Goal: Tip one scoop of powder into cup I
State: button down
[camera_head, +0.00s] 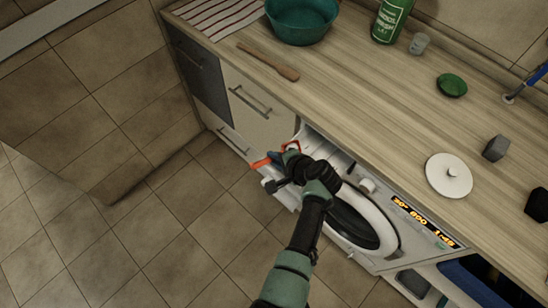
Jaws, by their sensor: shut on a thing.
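My gripper (277,168) is shut on an orange-red scoop (261,162) in front of the counter, its handle pointing left. A red rim at the scoop's other end shows beside the open white detergent drawer (311,137) of the washing machine (385,255). I cannot tell whether the scoop is over the drawer or just left of it, nor how far it is tilted. Powder in the scoop cannot be made out. My gripper and wrist hide much of the drawer, and no mark of cup I can be read.
The wooden counter (350,95) runs above the machine. On it are a wooden spatula (270,63), a teal basin (301,22), a green bottle (391,18), a green lid (452,85) and a white lid (449,176). The tiled floor at left is clear.

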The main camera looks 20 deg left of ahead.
jog(key=shift+s+d+f+t+y+b, duration=0.1)
jog(key=shift+f+t+y+b, duration=0.35)
jog(key=shift+b, duration=0.9)
jog(key=shift+d+f+t+y+b, duration=0.15)
jog(key=shift+t+y+b, duration=0.5)
jog(key=shift+b, duration=0.65)
jog(key=shift+y+b, duration=0.3)
jog(key=shift+b, duration=0.05)
jog(key=t+y+b, duration=0.1)
jog(key=b, duration=0.2)
jog(key=y+b, duration=0.1)
jog(key=b, duration=0.2)
jog(key=f+t+y+b, duration=0.1)
jog(key=b, duration=0.2)
jog(key=shift+s+d+t, duration=0.1)
jog(key=shift+s+t, duration=0.15)
jog(key=shift+t, duration=0.05)
jog(key=shift+r, duration=0.4)
jog(key=shift+r+p, duration=0.25)
jog(key=shift+p, duration=0.3)
jog(key=p, duration=0.2)
jog(key=shift+w+r+h+p, duration=0.1)
jog(key=shift+r+h+p, duration=0.2)
jog(key=shift+h+p, duration=0.1)
jog(key=r+g+h+p, duration=0.1)
jog(key=p, duration=0.3)
jog(key=shift+w+g, duration=0.1)
jog(key=shift+g, duration=0.2)
